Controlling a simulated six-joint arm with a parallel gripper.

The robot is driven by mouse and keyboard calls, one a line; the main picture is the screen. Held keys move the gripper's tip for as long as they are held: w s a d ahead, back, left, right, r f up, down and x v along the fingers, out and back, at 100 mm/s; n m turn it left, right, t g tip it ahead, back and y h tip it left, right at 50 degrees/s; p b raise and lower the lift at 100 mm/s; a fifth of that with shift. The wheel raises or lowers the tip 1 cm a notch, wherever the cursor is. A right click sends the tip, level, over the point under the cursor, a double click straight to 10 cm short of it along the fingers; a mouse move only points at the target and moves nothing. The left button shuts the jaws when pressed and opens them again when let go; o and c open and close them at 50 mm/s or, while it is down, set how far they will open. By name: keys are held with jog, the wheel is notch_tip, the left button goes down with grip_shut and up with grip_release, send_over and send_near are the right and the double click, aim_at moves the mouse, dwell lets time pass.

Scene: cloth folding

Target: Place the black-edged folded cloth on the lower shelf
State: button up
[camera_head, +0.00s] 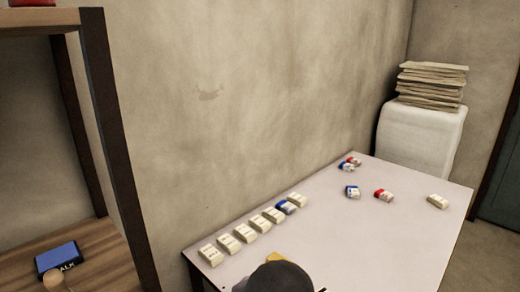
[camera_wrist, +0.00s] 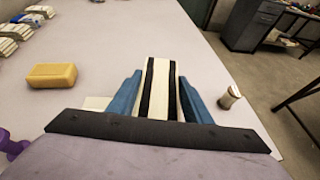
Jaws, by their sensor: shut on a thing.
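The black-edged folded cloth (camera_wrist: 161,96) is cream-white with black stripes along it. It lies between the two blue fingers of my gripper (camera_wrist: 160,76) in the wrist view, and the gripper is shut on it. The cloth and the fingers do not show in the head view; only a dark rounded part of my arm shows at its bottom edge, over the near side of the table. The wooden lower shelf (camera_head: 105,250) is at the bottom left of the head view, between dark posts.
A blue-and-black box (camera_head: 59,259) and a small round tan object (camera_head: 53,277) occupy the shelf's left. The white table (camera_head: 330,245) holds a row of cream bundles (camera_head: 245,232), with blue and red ones beyond. A yellow block (camera_wrist: 52,76) and a small jar (camera_wrist: 229,97) flank the cloth.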

jog(key=s+r+p, duration=0.4)
jog(key=s+p, duration=0.2)
jog(key=s, duration=0.3)
jog(key=shift+s+r+n+t+y, duration=0.15)
jog(key=shift+r+n+t+y, duration=0.15)
jog(key=shift+r+t, duration=0.1)
